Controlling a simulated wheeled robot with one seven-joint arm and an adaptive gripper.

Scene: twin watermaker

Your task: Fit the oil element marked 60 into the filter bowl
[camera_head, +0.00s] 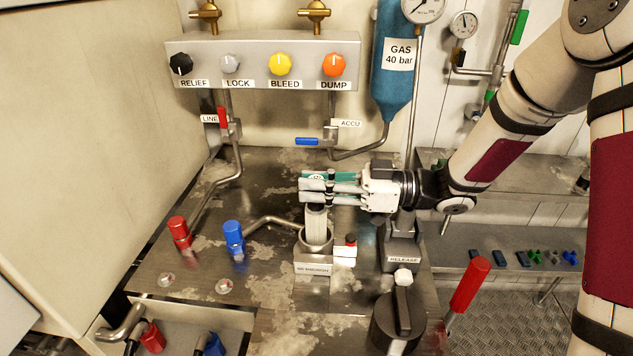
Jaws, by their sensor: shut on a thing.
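My gripper (318,189) reaches in from the right and is shut on an upright oil element (316,222) with a pale pleated body and a teal top. The fingers cover much of its upper part, and a small white mark shows near the top, too small to read. The element stands over the round metal filter bowl (302,243). Its lower end appears inside or just above the bowl's mouth. I cannot tell how deep it sits or whether it touches the bowl.
Red (180,233) and blue (233,238) capped fittings stand left. A block labelled RELEASE (403,252) and a red-handled lever (469,285) are at right. A valve panel (262,62) hangs behind.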

